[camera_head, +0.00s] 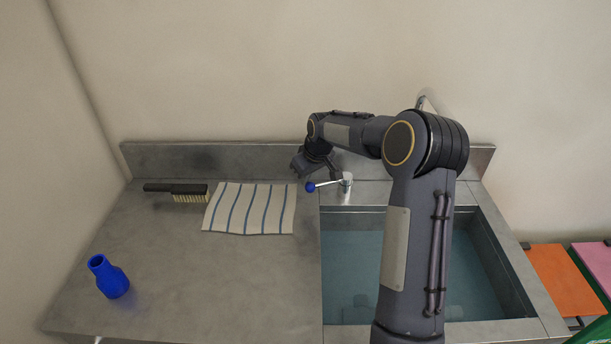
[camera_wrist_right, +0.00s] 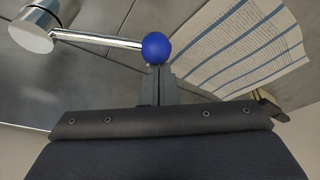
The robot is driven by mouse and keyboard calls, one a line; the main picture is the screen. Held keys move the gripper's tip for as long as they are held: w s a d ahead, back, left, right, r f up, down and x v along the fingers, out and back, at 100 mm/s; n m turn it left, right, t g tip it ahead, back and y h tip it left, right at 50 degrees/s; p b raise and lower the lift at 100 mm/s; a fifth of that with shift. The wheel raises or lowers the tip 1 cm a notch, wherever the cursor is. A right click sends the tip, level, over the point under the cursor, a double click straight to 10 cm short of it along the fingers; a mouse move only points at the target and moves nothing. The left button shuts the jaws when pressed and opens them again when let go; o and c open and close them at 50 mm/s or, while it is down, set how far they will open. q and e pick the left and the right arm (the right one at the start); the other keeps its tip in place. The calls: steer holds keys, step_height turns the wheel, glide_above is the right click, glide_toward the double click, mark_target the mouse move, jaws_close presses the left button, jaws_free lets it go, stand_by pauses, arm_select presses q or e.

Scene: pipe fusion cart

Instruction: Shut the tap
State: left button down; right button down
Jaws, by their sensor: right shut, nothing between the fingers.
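The tap's lever is a thin chrome rod with a blue ball (camera_head: 310,187) at its end. It runs left from a round chrome base (camera_head: 346,184) at the back edge of the sink. My right gripper (camera_head: 335,174) is behind the lever, shut and empty. In the right wrist view, the shut fingertips (camera_wrist_right: 159,70) are right at the blue ball (camera_wrist_right: 156,47); I cannot tell whether they touch it. The chrome base (camera_wrist_right: 32,30) shows at upper left there. A bit of pale metal, perhaps the spout (camera_head: 422,102), shows above my arm. My left gripper is not in view.
The sink (camera_head: 350,250) holds bluish water, partly hidden by my right arm. A striped cloth (camera_head: 250,208), a black brush (camera_head: 180,190) and a blue bottle (camera_head: 110,278) are on the counter at left. A backsplash (camera_head: 220,160) runs close behind my gripper.

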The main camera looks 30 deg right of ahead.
steer(key=shift+s+a+f+n+y+b, duration=0.1)
steer(key=shift+s+n+y+b, duration=0.25)
steer(key=shift+s+n, duration=0.5)
steer(key=s+d+n+g+y+b, duration=0.2)
steer(key=s+d+n, duration=0.2)
steer(key=s+n, duration=0.5)
steer(key=shift+s+d, duration=0.25)
steer(key=shift+s, duration=0.65)
steer(key=shift+n, duration=0.25)
